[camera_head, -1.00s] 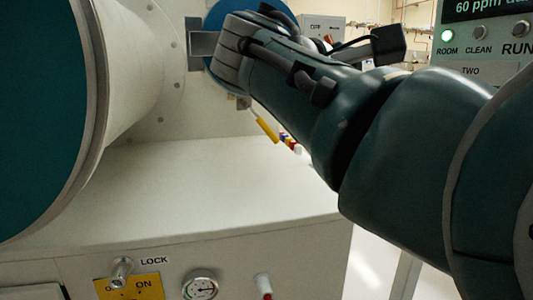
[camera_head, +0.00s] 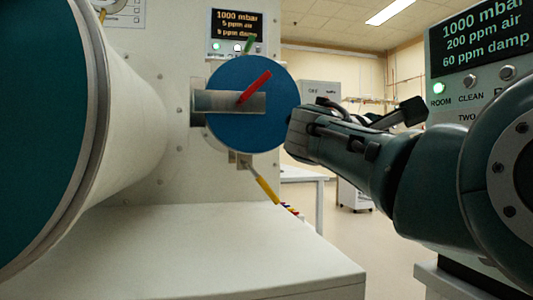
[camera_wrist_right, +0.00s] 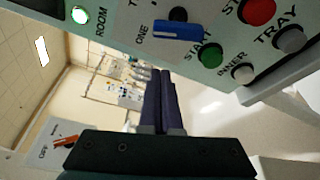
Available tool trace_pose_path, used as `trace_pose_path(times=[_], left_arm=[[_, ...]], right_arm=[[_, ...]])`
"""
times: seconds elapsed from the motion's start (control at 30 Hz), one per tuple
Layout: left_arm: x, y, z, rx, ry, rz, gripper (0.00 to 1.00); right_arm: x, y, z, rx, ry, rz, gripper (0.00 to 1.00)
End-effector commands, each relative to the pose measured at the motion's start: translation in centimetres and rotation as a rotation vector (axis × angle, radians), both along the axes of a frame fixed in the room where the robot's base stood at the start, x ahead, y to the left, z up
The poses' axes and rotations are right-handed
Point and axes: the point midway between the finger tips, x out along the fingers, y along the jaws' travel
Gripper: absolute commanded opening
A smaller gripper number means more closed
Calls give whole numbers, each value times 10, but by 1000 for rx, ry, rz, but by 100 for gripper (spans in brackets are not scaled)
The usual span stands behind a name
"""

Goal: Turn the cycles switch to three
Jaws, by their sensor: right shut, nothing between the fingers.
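A panel switch with a blue bar handle (camera_wrist_right: 178,30) is in the upper middle of the right wrist view, with the label ONE beside it. The word cycles is not readable, and I cannot tell which position the handle points to. In the head view my right arm hides that part of the panel; only part of the label TWO (camera_head: 466,117) shows. My right gripper (camera_wrist_right: 160,76) is shut and empty, its dark fingers apart from the handle in the picture. My left gripper is not in view.
The panel also has a green button (camera_wrist_right: 210,54), a red button (camera_wrist_right: 256,10) and a grey TRAY button (camera_wrist_right: 290,39). In the head view, a blue round door (camera_head: 240,130) with a red handle (camera_head: 254,87) stands left of my right arm, above a white bench (camera_head: 200,250).

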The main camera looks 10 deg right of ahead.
Motion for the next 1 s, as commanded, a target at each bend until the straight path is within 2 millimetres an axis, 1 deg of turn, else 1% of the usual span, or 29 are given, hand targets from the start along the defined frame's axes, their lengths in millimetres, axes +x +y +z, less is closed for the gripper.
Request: trace_pose_path(times=[0.03, 0.2, 0.5, 0.7, 1.0], left_arm=[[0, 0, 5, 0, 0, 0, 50], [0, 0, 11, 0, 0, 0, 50], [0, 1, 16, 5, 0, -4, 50], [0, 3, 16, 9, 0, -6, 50], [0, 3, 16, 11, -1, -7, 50]], right_arm=[[-2, 1, 3, 2, -2, 3, 0], [-13, 1, 6, 2, 0, 1, 0], [-31, -1, 12, 2, 0, 1, 0], [-35, -1, 14, 0, 0, 1, 0], [-35, -2, 14, 1, -1, 1, 0]])
